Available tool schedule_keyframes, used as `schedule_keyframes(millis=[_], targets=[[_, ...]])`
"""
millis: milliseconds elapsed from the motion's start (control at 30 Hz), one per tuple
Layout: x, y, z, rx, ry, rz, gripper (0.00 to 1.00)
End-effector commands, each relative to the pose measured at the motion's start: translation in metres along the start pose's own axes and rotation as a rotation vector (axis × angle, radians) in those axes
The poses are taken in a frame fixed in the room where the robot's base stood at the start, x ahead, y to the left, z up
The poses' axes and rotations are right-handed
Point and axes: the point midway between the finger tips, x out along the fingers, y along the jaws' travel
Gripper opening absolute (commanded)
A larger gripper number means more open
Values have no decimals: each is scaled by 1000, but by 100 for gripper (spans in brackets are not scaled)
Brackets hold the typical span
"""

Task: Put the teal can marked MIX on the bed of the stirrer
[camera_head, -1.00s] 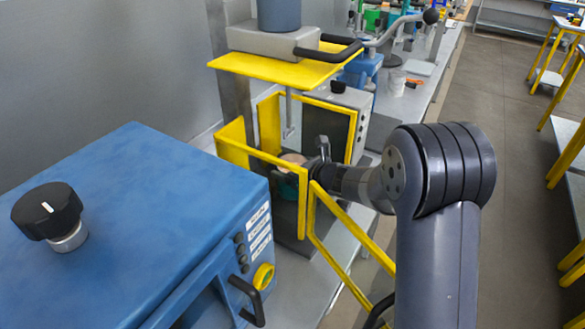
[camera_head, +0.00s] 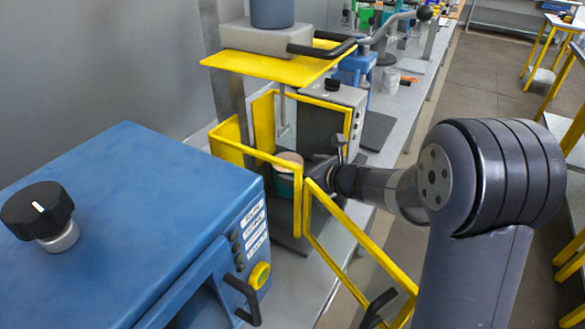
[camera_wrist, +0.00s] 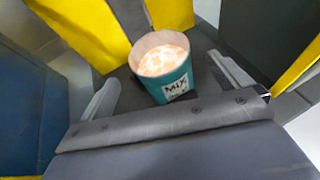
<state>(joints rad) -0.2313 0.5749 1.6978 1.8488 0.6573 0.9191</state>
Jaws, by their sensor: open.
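The teal can marked MIX (camera_wrist: 172,85) stands upright with an open top and pale contents in the wrist view. In the head view the can (camera_head: 284,187) is inside the stirrer's yellow guard, partly hidden by the guard bars. It appears to rest on the stirrer's dark bed (camera_head: 292,238). The stirrer's thin shaft (camera_head: 284,115) hangs above and behind the can. My gripper (camera_wrist: 162,72) is open, with one finger to each side of the can and visible gaps. In the head view my gripper (camera_head: 322,168) is just right of the can.
The yellow guard door (camera_head: 355,245) stands open at the front right, close under my arm. A blue machine (camera_head: 130,190) fills the left foreground. A grey box with a black knob (camera_head: 330,110) stands behind the stirrer. The bench beyond holds other equipment.

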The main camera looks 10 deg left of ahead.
Motion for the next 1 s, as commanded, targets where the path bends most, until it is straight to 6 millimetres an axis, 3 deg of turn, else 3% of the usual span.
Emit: schedule_keyframes(millis=[133,333,1000], targets=[[-27,0,0,-1,-2,-3,98],[-47,0,0,-1,-1,-1,98],[-51,0,0,0,0,0,98]])
